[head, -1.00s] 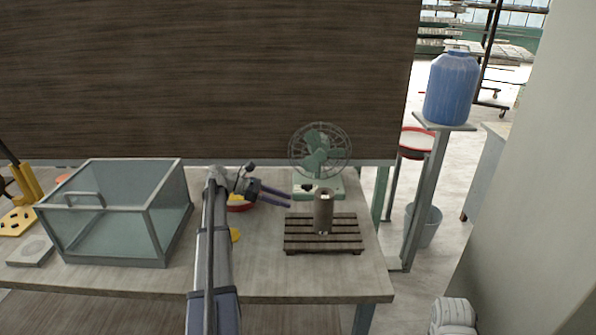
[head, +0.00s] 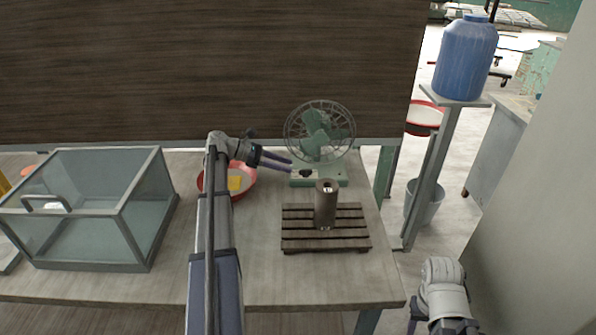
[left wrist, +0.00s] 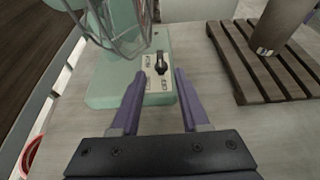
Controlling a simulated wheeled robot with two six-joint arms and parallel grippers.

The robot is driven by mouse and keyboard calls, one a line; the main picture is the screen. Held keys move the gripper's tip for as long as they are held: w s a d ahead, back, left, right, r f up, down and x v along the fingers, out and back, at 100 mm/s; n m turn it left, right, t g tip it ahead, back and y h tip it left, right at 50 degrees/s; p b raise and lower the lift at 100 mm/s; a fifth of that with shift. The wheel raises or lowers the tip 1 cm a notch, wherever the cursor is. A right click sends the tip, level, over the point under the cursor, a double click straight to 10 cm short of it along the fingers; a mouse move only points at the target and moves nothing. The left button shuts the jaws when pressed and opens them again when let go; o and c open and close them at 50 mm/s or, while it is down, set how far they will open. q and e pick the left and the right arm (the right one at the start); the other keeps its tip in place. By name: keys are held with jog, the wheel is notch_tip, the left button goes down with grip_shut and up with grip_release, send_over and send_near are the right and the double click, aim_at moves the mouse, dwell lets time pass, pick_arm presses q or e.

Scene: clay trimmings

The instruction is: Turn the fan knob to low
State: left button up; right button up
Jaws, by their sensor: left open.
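The green desk fan (head: 318,132) stands at the back right of the table. Its base carries a pale control panel with a black knob (head: 306,173). In the left wrist view the knob (left wrist: 161,64) is on the panel, with small labels around it; OFF can be read below it. Which label it points to is unclear. My left gripper (head: 290,166) is open and points at the panel from the left. In the left wrist view its purple fingertips (left wrist: 158,76) are just short of the knob, one to each side, with nothing held between them.
A wooden slatted stand (head: 325,243) with a dark cylinder (head: 326,205) on it is in front of the fan. A red bowl (head: 247,187) lies behind my left arm. A glass case (head: 140,265) is at left. My right arm shows at lower right.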

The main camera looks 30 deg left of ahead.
aim_at(300, 170)
pick_arm(q)
jog(key=shift+b+x, duration=0.75)
jog(key=shift+x, duration=1.85)
jog(key=shift+c, duration=0.2)
grip_shut()
